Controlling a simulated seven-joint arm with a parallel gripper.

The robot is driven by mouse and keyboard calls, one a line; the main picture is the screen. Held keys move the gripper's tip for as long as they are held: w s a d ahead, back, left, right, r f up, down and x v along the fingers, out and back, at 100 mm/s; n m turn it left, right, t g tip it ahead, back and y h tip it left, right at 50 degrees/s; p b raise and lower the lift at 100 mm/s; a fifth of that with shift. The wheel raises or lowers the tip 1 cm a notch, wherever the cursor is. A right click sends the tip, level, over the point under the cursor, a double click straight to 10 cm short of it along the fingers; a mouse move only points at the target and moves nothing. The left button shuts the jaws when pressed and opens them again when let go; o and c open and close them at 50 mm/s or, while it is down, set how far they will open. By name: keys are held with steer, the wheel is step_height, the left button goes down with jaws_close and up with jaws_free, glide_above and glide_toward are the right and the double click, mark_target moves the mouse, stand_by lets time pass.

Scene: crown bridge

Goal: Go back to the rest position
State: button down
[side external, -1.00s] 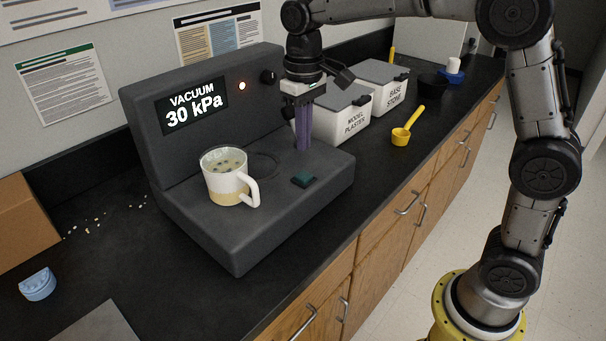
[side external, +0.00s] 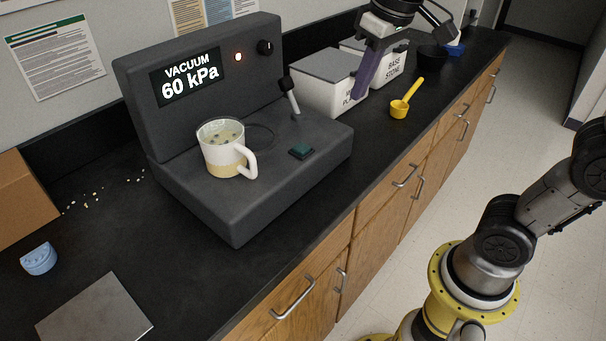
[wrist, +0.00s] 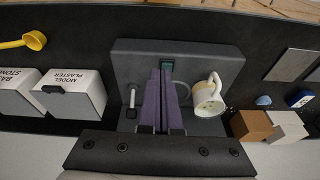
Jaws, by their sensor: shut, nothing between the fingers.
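My gripper (side external: 358,95) is at the top of the side external view, raised in front of the white boxes. Its purple fingers (wrist: 161,75) are together and empty. In the wrist view they overlap the dark grey vacuum machine (side external: 205,203). The machine's display (side external: 188,78) reads "VACUUM 60 kPa" and a small light (side external: 238,57) glows. A lever (side external: 290,96) stands tilted on the machine's right part. A white and tan mug (side external: 222,163) with pale speckled contents stands upright on the machine's base.
The model plaster box (side external: 318,90) and base stone box (side external: 387,78) stand right of the machine. A yellow scoop (side external: 401,108) lies in front. A blue dental piece (side external: 39,258), grey plate (side external: 98,310) and cardboard box (side external: 25,205) are at left. The counter front is clear.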

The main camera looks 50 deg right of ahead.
steer(key=s+f+t, duration=0.1)
steer(key=s+f, duration=0.3)
steer(key=s, duration=0.2)
steer(key=s+d+f+t, duration=0.1)
steer(key=s+f, duration=0.3)
steer(key=s, duration=0.3)
steer(key=shift+f+t, duration=0.15)
steer(key=shift+t, duration=0.15)
